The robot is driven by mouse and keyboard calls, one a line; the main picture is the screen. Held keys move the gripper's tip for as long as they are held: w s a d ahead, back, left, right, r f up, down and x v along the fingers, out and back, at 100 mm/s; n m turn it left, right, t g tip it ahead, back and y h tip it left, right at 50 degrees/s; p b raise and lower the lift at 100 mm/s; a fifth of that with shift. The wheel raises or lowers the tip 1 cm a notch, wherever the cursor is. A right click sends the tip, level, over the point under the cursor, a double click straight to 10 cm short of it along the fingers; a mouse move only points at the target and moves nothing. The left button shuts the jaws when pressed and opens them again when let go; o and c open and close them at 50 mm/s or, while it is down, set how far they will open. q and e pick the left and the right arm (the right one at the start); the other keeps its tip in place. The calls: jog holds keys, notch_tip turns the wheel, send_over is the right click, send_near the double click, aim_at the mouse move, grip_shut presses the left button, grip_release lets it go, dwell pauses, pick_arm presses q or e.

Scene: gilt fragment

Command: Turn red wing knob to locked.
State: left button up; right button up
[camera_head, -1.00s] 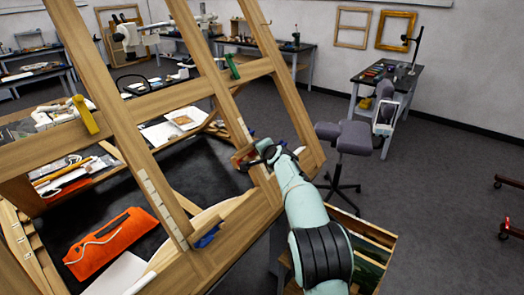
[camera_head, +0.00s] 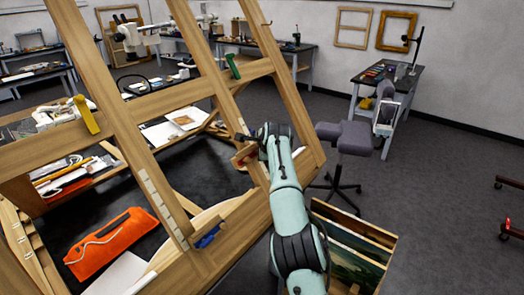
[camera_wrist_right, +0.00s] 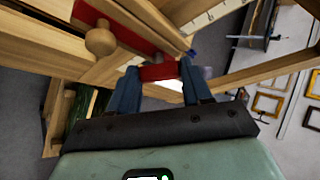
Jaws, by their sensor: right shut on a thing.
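The red wing knob (camera_wrist_right: 158,72) shows in the right wrist view between the two dark fingers of my right gripper (camera_wrist_right: 160,78). The gripper is shut on it. The knob sits by the wooden easel frame (camera_wrist_right: 215,17). In the head view, my right arm reaches up to the easel's right upright, and my wrist hides the fingers and most of the knob. A small red patch (camera_head: 244,166) shows just left of the wrist. Any locked marking cannot be made out. My left gripper is not in view.
A red strip with a round wooden knob (camera_wrist_right: 100,38) lies close by the fingers. The easel's wooden beams (camera_head: 130,150) fill the left side. A crate of pictures (camera_head: 350,250) stands below my right arm, and a grey chair (camera_head: 345,136) stands right of the easel.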

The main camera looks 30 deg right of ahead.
jog(key=shift+m, duration=0.4)
dwell(0.4)
jog(key=o, duration=1.1)
jog(key=shift+w, duration=0.1)
jog(key=shift+c, duration=0.2)
jog(key=shift+s+a+r, duration=0.1)
jog(key=shift+s+r, duration=0.15)
jog(key=shift+s, duration=0.05)
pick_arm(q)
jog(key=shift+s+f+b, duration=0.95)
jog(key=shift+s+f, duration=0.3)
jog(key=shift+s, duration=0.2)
pick_arm(e)
jog(key=v, duration=1.2)
jog(key=shift+r, duration=0.4)
